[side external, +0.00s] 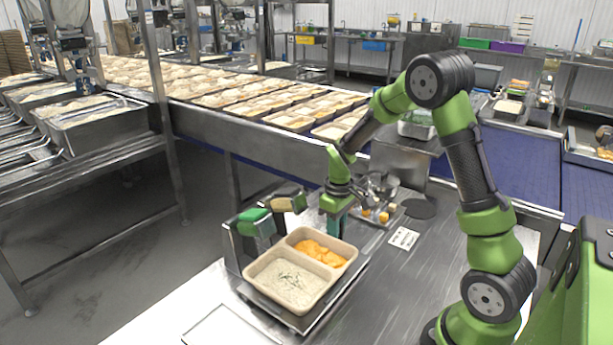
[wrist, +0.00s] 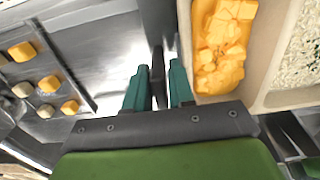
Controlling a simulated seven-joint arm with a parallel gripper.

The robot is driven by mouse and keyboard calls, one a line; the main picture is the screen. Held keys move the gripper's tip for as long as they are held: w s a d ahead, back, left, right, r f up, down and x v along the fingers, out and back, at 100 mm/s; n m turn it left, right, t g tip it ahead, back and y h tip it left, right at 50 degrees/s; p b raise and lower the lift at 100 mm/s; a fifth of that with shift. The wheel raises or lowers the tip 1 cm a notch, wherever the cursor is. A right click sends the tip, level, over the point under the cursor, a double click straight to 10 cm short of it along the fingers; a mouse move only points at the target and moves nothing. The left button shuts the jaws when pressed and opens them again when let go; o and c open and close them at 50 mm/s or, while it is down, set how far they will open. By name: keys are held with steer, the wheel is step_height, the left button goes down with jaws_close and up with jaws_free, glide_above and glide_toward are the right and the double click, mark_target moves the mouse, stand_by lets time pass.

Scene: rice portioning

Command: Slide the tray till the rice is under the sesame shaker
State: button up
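The beige two-compartment tray (side external: 345,263) sits on a steel surface. Its near-left compartment holds white rice (side external: 290,280) with green flecks; its far-right one holds orange pieces (side external: 318,252). Behind the tray stand a green-topped shaker (side external: 257,222) and a tan-topped shaker (side external: 290,199); no label shows which is sesame. The rice is in front of the green-topped one. My gripper (side external: 334,228) is low at the tray's far-right end. In the wrist view its teal fingers (wrist: 161,75) are slightly apart, with a dark strip visible between them. The right finger is close to the tray wall (wrist: 187,60); contact is unclear.
A small steel tray (side external: 392,217) with yellow and pale cubes lies right of my gripper; it also shows in the wrist view (wrist: 75,78). A white label card (side external: 403,238) lies nearby. A conveyor (side external: 250,133) of filled trays runs behind. The bench at front right is clear.

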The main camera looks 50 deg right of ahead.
steer(key=shift+f, duration=0.15)
steer(key=shift+c, duration=0.3)
jaws_close()
steer(key=d, duration=1.1)
steer(key=shift+d, duration=0.35)
steer(key=shift+o, duration=0.3)
jaws_free()
steer(key=shift+d, duration=0.1)
